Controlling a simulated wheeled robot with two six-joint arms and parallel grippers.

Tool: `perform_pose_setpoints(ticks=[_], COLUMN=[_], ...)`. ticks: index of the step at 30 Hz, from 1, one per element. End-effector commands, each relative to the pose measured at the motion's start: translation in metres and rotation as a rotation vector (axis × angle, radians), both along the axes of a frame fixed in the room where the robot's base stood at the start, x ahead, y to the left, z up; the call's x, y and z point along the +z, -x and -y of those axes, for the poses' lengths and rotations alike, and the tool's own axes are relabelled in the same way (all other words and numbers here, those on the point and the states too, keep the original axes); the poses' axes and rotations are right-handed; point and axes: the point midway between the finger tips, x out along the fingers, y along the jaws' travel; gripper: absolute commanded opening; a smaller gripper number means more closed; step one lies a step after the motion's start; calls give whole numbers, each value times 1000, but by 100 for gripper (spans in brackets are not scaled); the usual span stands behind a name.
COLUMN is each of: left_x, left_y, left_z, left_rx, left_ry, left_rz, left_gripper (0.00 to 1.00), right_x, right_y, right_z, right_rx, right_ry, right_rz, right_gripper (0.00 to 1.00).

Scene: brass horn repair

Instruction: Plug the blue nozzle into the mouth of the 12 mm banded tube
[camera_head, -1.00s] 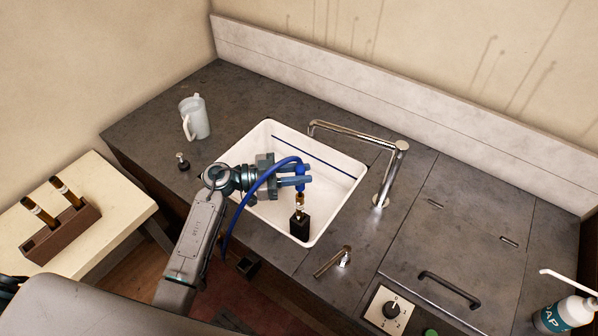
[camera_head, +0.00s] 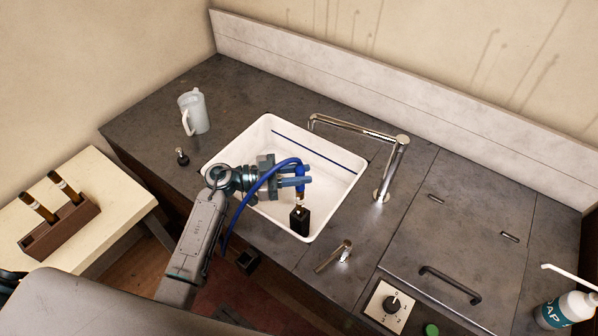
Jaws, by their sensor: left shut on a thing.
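My left gripper (camera_head: 294,176) is shut on the blue nozzle (camera_head: 300,185), which points down over the white sink. A blue hose (camera_head: 250,189) loops from it back past my arm. Directly below the nozzle, a brass-coloured tube with a pale band (camera_head: 299,205) stands upright in a black block (camera_head: 299,222) inside the sink. The nozzle's lower end meets or overlaps the tube's top; how deep it sits cannot be told. The tube's size marking is too small to read. My right gripper is not in view.
The sink (camera_head: 334,196) has a tap (camera_head: 391,170) at its right. A brown rack (camera_head: 62,228) with two banded tubes stands on the side table. A jug (camera_head: 195,112), a small black-knobbed part (camera_head: 182,157), a metal lever (camera_head: 335,257) and a soap bottle (camera_head: 568,309) surround the sink.

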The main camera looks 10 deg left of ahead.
Motion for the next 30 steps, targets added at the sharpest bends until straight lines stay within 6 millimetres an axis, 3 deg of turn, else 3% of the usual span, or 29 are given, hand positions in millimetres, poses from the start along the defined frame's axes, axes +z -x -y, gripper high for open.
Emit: perform_pose_setpoints(ticks=[10, 11, 15, 25, 30], left_x=[-9, -9, -9, -10, -14], left_y=[0, 0, 0, 1, 8], left_z=[0, 0, 0, -3, -24], left_rx=[0, 0, 0, 0, 1], left_ry=[0, 0, 0, -1, -6], left_rz=[-1, -1, 0, 0, 1], left_gripper=[0, 25, 48, 48, 48], right_x=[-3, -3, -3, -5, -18], right_y=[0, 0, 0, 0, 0], right_z=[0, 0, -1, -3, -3], right_rx=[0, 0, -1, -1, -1], right_ry=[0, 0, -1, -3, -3], right_rz=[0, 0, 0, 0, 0], right_gripper=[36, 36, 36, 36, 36])
